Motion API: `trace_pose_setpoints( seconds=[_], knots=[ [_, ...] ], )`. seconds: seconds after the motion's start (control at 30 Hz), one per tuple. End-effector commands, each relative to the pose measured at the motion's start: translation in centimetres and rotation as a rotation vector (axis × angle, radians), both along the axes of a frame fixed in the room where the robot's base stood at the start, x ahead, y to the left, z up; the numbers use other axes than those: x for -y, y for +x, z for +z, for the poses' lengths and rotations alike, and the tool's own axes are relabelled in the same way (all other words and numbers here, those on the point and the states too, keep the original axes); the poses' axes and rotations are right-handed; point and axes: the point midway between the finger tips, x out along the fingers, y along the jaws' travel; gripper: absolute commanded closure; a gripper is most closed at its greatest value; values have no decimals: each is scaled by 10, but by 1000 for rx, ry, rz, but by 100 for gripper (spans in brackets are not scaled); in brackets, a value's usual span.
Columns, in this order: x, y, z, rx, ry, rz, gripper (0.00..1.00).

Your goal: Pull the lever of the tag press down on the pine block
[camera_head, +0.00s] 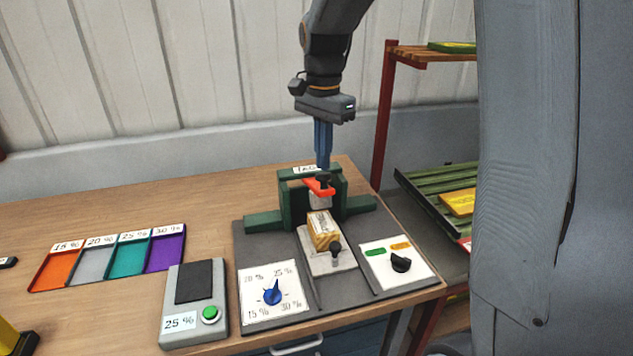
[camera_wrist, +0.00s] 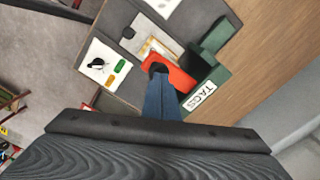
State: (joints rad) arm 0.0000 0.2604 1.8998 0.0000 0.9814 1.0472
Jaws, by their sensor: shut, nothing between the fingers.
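The green tag press (camera_head: 293,201) stands at the back of a grey base plate on the bench. Its red lever (camera_head: 314,187) with a dark knob (camera_head: 324,180) points forward over the pine block (camera_head: 322,230). The pine block lies on a light slide in front of the press, below the lever. My gripper (camera_head: 323,165) points down with its blue fingers shut, right above or at the lever's knob. In the wrist view the fingertips (camera_wrist: 161,78) overlap the red lever (camera_wrist: 178,75); I cannot tell whether they touch. The press's tag label (camera_wrist: 199,97) shows beside them.
On the plate, a blue dial (camera_head: 272,292) is left of the slide and a black knob (camera_head: 401,262) right. A meter with a green button (camera_head: 210,314) and coloured trays (camera_head: 107,256) stand left. A rack (camera_head: 384,110) is at right. Bare bench lies left of the press.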

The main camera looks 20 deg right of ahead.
Motion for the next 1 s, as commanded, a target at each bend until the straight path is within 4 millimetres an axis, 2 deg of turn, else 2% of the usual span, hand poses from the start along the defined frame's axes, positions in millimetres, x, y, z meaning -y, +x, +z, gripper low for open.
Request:
trace_pose_setpoints(
  seconds=[0.23, 1.0],
  knots=[
    [0, 0, -3, 0, 0, 0, 100],
    [0, 0, -39, -1, 0, 0, 100]
  ],
)
